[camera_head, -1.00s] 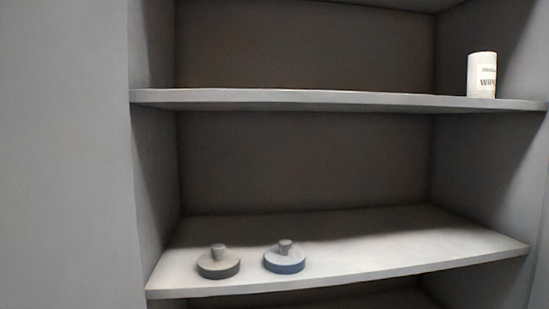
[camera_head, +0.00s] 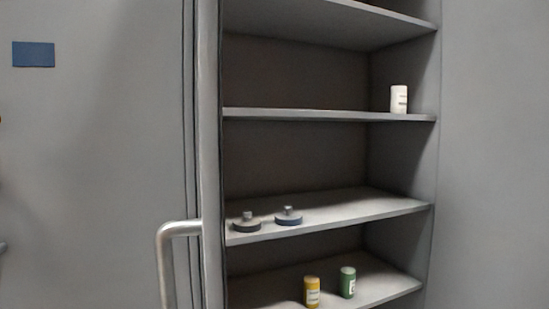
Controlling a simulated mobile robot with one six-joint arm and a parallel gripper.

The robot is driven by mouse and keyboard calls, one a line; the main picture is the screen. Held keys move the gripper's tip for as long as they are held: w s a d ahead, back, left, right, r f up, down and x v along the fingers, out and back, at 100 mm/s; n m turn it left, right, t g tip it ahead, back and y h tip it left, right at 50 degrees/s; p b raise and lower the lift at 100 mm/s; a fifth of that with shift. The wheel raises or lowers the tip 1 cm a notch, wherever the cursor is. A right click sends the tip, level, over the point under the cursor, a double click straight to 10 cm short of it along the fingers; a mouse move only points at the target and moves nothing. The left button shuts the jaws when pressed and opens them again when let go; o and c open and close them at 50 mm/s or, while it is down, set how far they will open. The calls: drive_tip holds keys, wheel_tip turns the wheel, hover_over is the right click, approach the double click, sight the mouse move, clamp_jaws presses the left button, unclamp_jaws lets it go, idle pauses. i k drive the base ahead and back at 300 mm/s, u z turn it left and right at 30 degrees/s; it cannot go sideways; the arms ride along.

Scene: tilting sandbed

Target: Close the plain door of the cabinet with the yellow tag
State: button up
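An open grey cabinet (camera_head: 432,160) with several shelves stands at the centre right. A door (camera_head: 211,120) shows nearly edge-on along its left side, with a bent metal bar handle (camera_head: 164,262) at the lower left. To the left of it is a flat grey panel (camera_head: 100,170) with a blue tag (camera_head: 33,54). No yellow tag is in view, and I cannot tell which tag the open cabinet bears. My gripper is not in view.
A white canister (camera_head: 398,99) stands on an upper shelf. Two round knobbed discs, one grey (camera_head: 247,224) and one bluish (camera_head: 288,217), lie on the middle shelf. A yellow jar (camera_head: 312,290) and a green jar (camera_head: 347,281) stand on the lower shelf.

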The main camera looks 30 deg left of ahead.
sight(210, 225)
drive_tip(key=k, duration=1.35)
drive_tip(key=u, duration=1.05)
drive_tip(key=i, duration=1)
drive_tip(key=z, duration=0.4)
drive_tip(key=k, duration=0.65)
drive_tip(key=u, duration=0.4)
drive_tip(key=i, duration=0.4)
